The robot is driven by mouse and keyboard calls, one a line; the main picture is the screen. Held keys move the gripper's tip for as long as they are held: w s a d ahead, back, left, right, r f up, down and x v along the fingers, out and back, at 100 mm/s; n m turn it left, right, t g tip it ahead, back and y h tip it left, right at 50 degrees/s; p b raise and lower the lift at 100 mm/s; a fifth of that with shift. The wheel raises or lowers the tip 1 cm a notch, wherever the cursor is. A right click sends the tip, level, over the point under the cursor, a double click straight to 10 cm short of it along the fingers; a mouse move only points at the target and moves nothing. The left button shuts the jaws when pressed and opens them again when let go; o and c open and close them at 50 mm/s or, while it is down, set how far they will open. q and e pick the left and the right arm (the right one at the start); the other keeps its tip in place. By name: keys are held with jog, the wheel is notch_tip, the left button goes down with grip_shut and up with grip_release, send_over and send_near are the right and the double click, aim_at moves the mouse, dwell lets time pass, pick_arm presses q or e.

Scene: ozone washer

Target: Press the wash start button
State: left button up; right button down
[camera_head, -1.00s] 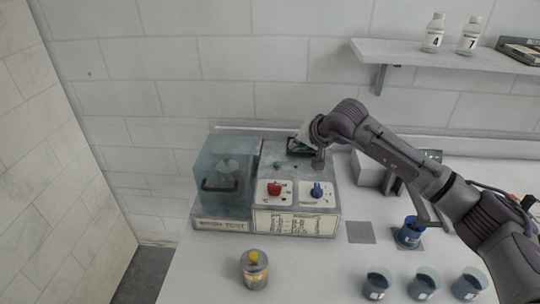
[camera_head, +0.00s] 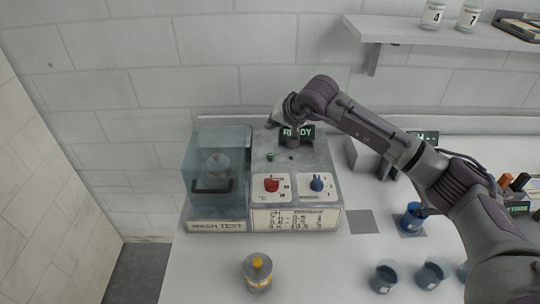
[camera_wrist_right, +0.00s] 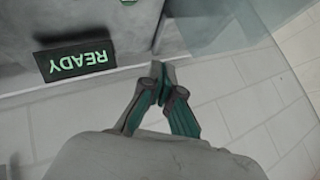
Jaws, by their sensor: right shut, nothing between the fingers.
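The washer (camera_head: 325,160) is a grey machine on the white table, with a clear lidded chamber (camera_head: 195,165) on its left side holding a grey jar. A small green button (camera_head: 270,156) sits on its sloped top, left of my right gripper. A red knob (camera_head: 271,185) and a blue knob (camera_head: 317,183) are on white plates in front. The display (camera_head: 307,131) reads READY; it also shows upside down in the right wrist view (camera_wrist_right: 75,60). My left gripper is out of view.
A yellow-topped jar (camera_head: 257,272) stands in front of the washer. Blue cups (camera_head: 383,278) stand at the front right, and a blue container (camera_head: 411,219) stands on a grey pad. A shelf with numbered bottles (camera_head: 433,15) hangs at the upper right.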

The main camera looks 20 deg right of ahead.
aim_at(272, 156)
notch_tip(272, 156, down, 2)
jog(key=shift+s+d+f+b, duration=0.1)
jog(key=shift+b, duration=0.2)
notch_tip(272, 156, down, 5)
jog(key=b, duration=0.2)
jog(key=shift+b, duration=0.4)
jog(key=shift+f+b, duration=0.3)
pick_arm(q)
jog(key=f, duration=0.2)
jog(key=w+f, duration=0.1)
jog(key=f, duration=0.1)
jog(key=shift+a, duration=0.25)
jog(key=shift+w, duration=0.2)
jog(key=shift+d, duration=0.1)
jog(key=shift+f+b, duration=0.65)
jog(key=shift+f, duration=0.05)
pick_arm(e)
jog(key=shift+f, duration=0.35)
